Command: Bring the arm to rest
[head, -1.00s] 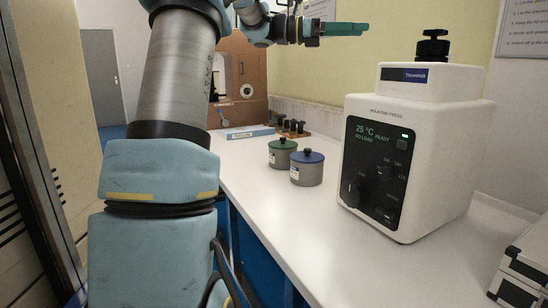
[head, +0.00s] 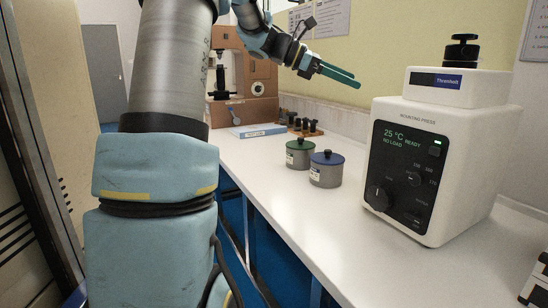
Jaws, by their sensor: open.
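My gripper (head: 338,74) is at the upper middle of the head view, at the end of my blue and grey arm. Its two green fingers point right and slightly down, with a gap between them. It is open and nothing shows between the fingers. It is in the air above the bench, up and left of the mounting press (head: 439,150). My arm rises at the left of the view and bends over at the top, where part of it is cut off by the frame.
A green-lidded pot (head: 299,155) and a blue-lidded pot (head: 326,171) stand on the white bench (head: 300,215). Behind them are a rack of dark pieces (head: 305,127), a blue-edged booklet (head: 258,131) and a brown tester (head: 258,80). The front of the bench is clear.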

